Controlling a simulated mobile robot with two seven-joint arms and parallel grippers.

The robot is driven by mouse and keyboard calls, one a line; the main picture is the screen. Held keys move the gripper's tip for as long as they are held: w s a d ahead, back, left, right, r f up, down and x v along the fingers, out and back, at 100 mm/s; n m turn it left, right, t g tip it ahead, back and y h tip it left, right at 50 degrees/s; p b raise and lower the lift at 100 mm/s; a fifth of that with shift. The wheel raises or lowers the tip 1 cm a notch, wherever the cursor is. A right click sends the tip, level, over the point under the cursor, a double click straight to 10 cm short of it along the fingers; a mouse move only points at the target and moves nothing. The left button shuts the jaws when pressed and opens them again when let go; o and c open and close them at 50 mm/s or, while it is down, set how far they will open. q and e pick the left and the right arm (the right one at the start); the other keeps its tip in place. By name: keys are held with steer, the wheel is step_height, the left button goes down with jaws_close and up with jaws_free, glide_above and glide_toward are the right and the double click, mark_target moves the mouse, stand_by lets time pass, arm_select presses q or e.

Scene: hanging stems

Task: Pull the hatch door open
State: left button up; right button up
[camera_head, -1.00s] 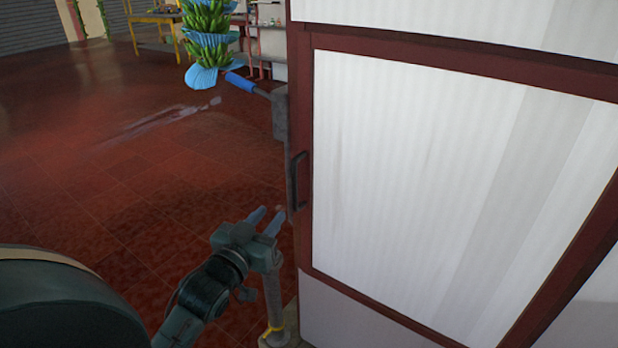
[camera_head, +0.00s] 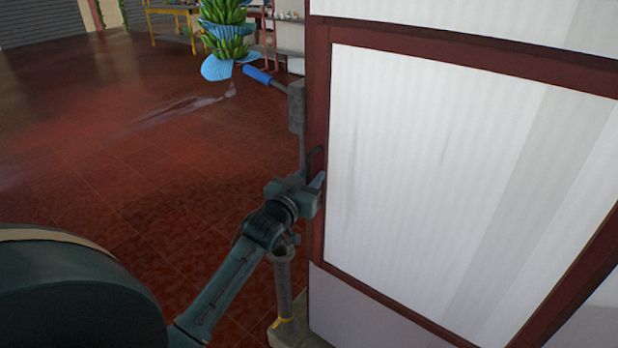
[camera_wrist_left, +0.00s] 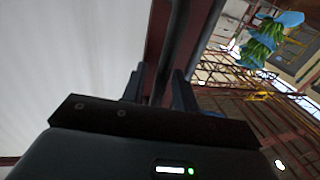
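The hatch door (camera_head: 460,170) is a large pale ribbed panel in a dark red frame, on the right of the head view. Its dark upright handle (camera_head: 317,157) is on the door's left edge, its lower part hidden by my gripper. My left gripper (camera_head: 314,182) is at the handle. In the left wrist view its two fingers (camera_wrist_left: 160,80) stand apart on either side of the dark handle bar (camera_wrist_left: 182,45), with the door panel (camera_wrist_left: 70,60) to the left. The fingers do not look closed on the bar. My right gripper is not in view.
A grey post with a blue-gripped lever (camera_head: 257,75) stands just left of the door edge. A hanging stem of green bananas with blue sheets (camera_head: 225,40) is behind it. The red tiled floor (camera_head: 130,130) to the left is open.

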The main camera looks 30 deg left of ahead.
arm_select(q)
jaws_close()
steer(key=shift+s, duration=0.1)
stand_by(0.6)
